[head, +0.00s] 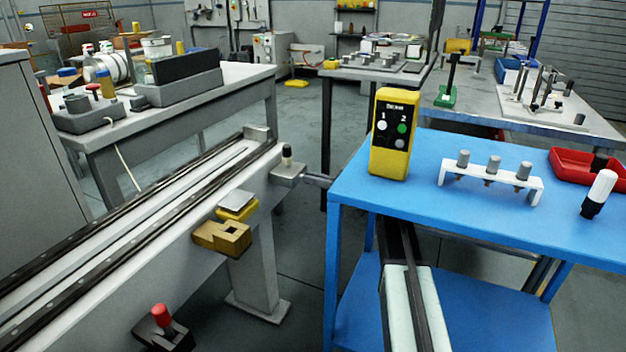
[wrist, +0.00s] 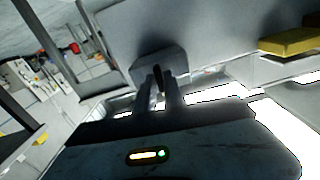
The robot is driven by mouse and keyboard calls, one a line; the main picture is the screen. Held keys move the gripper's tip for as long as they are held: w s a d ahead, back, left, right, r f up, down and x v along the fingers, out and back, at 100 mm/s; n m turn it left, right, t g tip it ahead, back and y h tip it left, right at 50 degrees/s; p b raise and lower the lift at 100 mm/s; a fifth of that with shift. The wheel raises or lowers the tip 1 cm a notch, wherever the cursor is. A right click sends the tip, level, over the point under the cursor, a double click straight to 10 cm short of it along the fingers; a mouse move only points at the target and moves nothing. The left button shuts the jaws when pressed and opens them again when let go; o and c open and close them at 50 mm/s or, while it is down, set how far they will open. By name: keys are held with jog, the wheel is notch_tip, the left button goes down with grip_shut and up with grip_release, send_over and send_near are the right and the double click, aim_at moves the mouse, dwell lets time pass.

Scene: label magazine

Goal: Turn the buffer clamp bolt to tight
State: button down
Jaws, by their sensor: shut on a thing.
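A grey clamp block (head: 288,174) sits at the far end of the rail, on its right side. I cannot read from the views how tight the bolt is. My gripper is not clear in the head view.
A long rail (head: 130,215) runs along the left, with a yellow-brown block (head: 223,238) and a red knob (head: 161,312) on its near side. A blue table (head: 470,215) stands close on the right, bearing a yellow two-button box (head: 394,150) and a white rack (head: 490,178).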

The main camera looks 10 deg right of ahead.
jog(key=m, duration=0.9)
jog(key=shift+w+d+f+m, duration=0.1)
jog(key=shift+m, duration=0.2)
dwell(1.2)
jog(key=c, duration=1.5)
grip_release()
jog(key=v, duration=0.7)
jog(key=shift+d, duration=0.2)
